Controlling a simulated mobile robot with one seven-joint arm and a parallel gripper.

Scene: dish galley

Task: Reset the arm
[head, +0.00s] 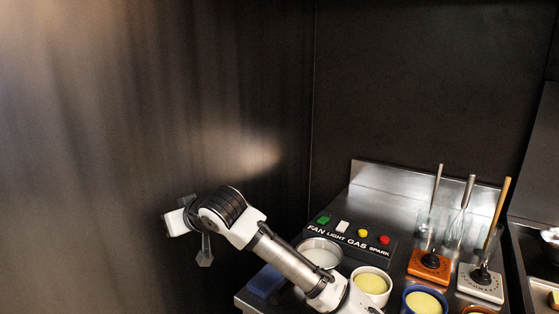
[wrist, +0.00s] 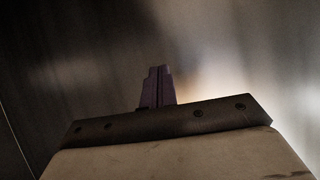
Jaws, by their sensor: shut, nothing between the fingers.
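My arm reaches up and to the left from the lower middle of the head view. My gripper (head: 205,259) hangs at the arm's far end, left of the counter and close in the picture to the dark wall. In the wrist view my gripper's fingers (wrist: 157,86) are together, with nothing between them. Only blurred wall shows beyond them.
A metal counter (head: 372,178) stands at right. A blue block (head: 266,281) is at the left edge.

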